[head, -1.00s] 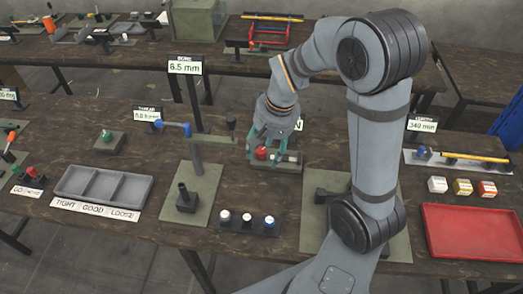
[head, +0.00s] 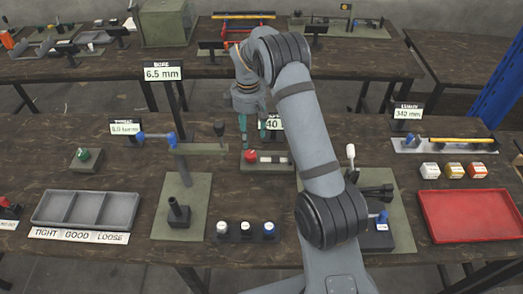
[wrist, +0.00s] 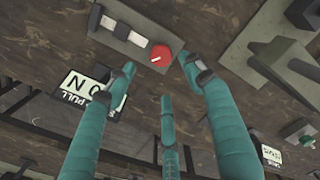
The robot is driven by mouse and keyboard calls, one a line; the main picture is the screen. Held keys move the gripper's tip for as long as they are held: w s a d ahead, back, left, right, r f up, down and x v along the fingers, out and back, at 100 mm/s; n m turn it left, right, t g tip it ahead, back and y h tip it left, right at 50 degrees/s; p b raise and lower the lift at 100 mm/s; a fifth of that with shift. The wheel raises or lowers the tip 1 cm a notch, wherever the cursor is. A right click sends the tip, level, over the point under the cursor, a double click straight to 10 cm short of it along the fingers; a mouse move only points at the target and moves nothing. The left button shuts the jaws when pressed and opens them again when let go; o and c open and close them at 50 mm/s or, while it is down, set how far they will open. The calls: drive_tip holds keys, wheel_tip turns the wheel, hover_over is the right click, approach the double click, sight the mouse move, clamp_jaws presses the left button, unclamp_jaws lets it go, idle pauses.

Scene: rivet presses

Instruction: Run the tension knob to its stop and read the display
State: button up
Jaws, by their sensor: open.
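The red knob (head: 249,155) sits on the left end of a small grey base (head: 281,165) on the near table. In the wrist view the red knob (wrist: 159,57) shows a white pointer line. A white display (head: 274,124) stands behind it, partly hidden by my fingers; "40" is legible. In the wrist view the display (wrist: 86,91) is upside down, with "PULL" and "N" readable and part covered by a finger. My gripper (head: 253,137) is open and empty, its teal fingers above and behind the knob, apart from it.
In front is a rack of capped pieces (head: 245,236). A grey tray (head: 86,194) lies left and a red tray (head: 470,221) right. My arm covers part of the right fixture.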

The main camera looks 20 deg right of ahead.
sight(250, 154)
wheel_tip(250, 154, down, 10)
drive_tip(key=p, duration=0.2)
drive_tip(key=shift+a+r+p, duration=0.1)
drive_tip(key=shift+p, duration=0.3)
drive_tip(key=c, duration=0.3)
drive_tip(key=c, duration=0.8)
drive_tip(key=shift+c, duration=0.4)
